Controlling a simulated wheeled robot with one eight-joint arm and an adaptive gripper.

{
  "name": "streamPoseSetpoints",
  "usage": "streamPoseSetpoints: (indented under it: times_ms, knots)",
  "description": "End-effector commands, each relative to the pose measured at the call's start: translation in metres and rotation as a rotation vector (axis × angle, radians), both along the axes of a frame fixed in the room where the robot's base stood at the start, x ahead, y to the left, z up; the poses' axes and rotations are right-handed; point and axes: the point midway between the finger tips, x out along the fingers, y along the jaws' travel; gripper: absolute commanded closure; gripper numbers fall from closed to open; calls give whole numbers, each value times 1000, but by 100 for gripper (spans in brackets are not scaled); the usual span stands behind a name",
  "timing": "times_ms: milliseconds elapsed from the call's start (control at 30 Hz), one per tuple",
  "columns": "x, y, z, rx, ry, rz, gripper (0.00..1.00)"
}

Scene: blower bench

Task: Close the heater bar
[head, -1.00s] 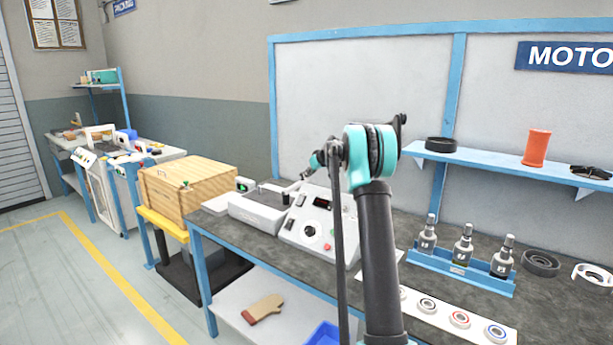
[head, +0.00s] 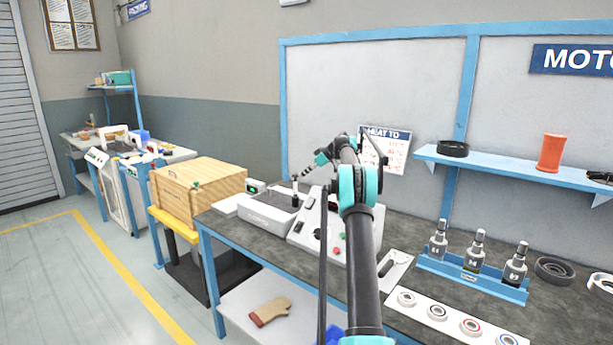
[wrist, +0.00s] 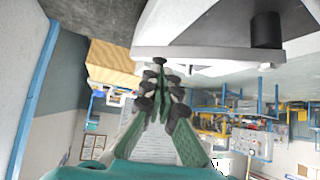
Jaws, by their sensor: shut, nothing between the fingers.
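The heater is a light grey box (head: 268,212) with a sloping control panel (head: 325,232) on the bench. A dark upright post with a black top (head: 295,190) stands at the box's back right. I cannot tell clearly which part is the heater bar or whether it is closed. My gripper (head: 307,171) is close to the post, above the heater. In the wrist view my gripper (wrist: 160,72) is shut and empty, its tips by a pale grey edge (wrist: 205,53). A short black cylinder (wrist: 266,30) stands near that edge. Contact is unclear.
A wooden crate (head: 200,188) stands left of the heater. A blue rack (head: 470,278) with several grey tools and a white strip of rings (head: 420,312) lie to the right. A wall shelf (head: 520,168) is at the right. A glove (head: 270,311) lies on the lower shelf.

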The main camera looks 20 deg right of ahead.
Motion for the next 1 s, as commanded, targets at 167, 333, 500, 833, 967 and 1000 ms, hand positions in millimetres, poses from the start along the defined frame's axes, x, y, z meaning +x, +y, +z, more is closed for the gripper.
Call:
streamPoseSetpoints:
  times_ms: [167, 333, 500, 833, 967, 1000]
  knots:
    - [6, 12, 0, -1, 1, 54, 100]
    - [12, 26, 0, -1, -1, 52, 100]
    - [17, 46, 0, -1, 1, 52, 100]
    - [18, 79, 0, 0, 0, 51, 100]
    - [17, 89, 0, 0, 0, 50, 100]
    - [16, 91, 0, 0, 0, 50, 100]
